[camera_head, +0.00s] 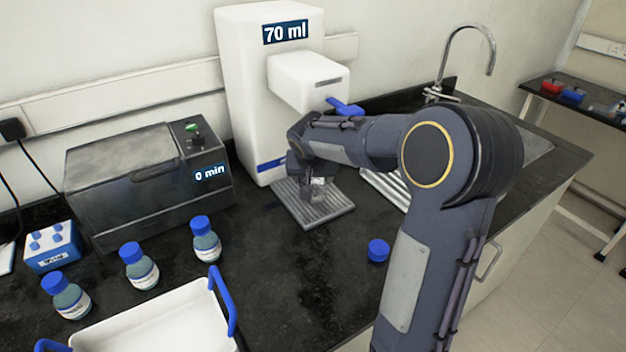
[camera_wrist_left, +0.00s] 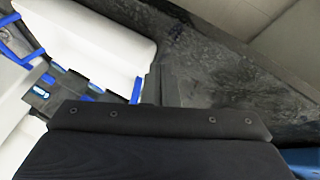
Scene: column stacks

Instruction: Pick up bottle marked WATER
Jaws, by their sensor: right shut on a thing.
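Three bottles with blue caps and white labels stand on the counter: a left one (camera_head: 68,297), a middle one (camera_head: 139,267) and a right one (camera_head: 205,240). Their label text is too small to read, so I cannot tell which is marked WATER. My right gripper (camera_head: 318,186) is low at the white dispenser, over its grey drip tray, shut on a small glassy thing that looks like an uncapped bottle, mostly hidden by the gripper. My left gripper is outside the head view; in the left wrist view its dark body (camera_wrist_left: 160,120) shows, but its opening is unclear.
The white dispenser (camera_head: 248,95) reads 70 ml. A grey machine (camera_head: 120,175) reads 0 min. A loose blue cap (camera_head: 378,250) lies on the counter. A white tray with blue handles (camera_head: 160,325) is in front of the bottles. A blue rack (camera_head: 52,247) stands left; a sink is right.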

